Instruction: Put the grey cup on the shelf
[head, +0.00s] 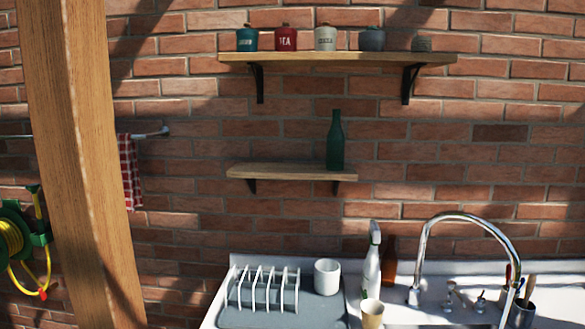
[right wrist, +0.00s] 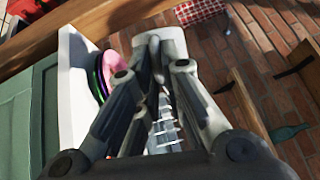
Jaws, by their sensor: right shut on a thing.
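My right gripper (right wrist: 158,62) shows only in the right wrist view, its fingers closed around a light grey thing that looks like the grey cup (right wrist: 174,40). The fingers hide much of it. In the head view, a small lower wooden shelf (head: 280,172) is on the brick wall with a green bottle (head: 335,145) upright at its right end; its left and middle are bare. A longer upper shelf (head: 335,60) holds several canisters in a row. My left gripper is in neither view.
Below the shelves, a white plate rack (head: 262,288) and a white cup (head: 327,277) stand on a grey mat. A spray bottle (head: 372,260), a beige cup (head: 372,313) and a tall tap (head: 470,220) are by the sink. A wooden post (head: 80,160) stands at the left.

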